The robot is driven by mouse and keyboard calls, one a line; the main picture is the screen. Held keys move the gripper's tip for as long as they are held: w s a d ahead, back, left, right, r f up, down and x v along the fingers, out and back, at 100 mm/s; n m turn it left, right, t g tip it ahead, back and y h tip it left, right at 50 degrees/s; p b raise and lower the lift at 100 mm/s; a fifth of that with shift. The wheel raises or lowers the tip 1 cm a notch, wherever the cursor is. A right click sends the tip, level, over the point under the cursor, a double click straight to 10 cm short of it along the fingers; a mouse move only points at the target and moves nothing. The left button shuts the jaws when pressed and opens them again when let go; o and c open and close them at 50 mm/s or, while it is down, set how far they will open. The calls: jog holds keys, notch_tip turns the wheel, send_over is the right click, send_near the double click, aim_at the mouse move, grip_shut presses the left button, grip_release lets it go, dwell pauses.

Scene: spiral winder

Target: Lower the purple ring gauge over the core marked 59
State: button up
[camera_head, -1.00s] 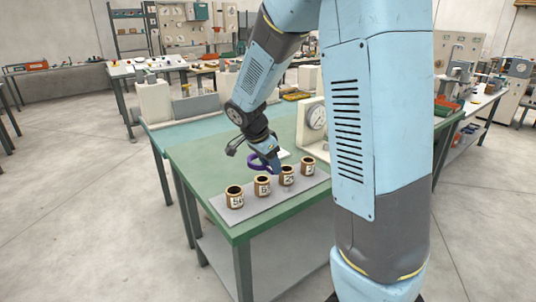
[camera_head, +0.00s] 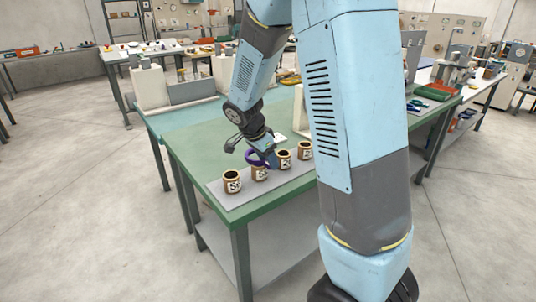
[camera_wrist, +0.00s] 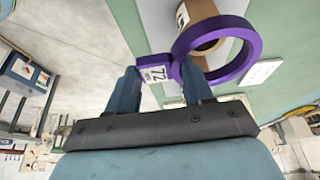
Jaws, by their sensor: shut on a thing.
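The purple ring gauge (camera_head: 250,157) is held level by my gripper (camera_head: 269,160), close to the second core from the left (camera_head: 259,174). In the wrist view the purple ring (camera_wrist: 255,50) is gripped by its tag block, which seems to read 72, between my gripper's fingers (camera_wrist: 162,78). A brown core (camera_wrist: 206,44) shows through and beyond the ring, off its centre; they look apart. Other cores are the leftmost (camera_head: 232,183), the third (camera_head: 283,160) and the rightmost (camera_head: 305,151). The core numbers are too small to read surely.
The cores stand upright in a row on a grey strip (camera_head: 222,198) along the green table's (camera_head: 187,150) near edge. The table's left part is clear.

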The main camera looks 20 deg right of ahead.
aim_at(265, 166)
jog(key=shift+f, duration=1.2)
jog(key=shift+s+f, duration=0.2)
jog(key=shift+f, duration=0.45)
jog(key=shift+w+f, duration=0.25)
jog(key=shift+f, duration=0.4)
jog(key=shift+s+f, duration=0.1)
jog(key=shift+f, duration=1.4)
jog(key=o, duration=1.3)
jog(key=shift+c, duration=0.2)
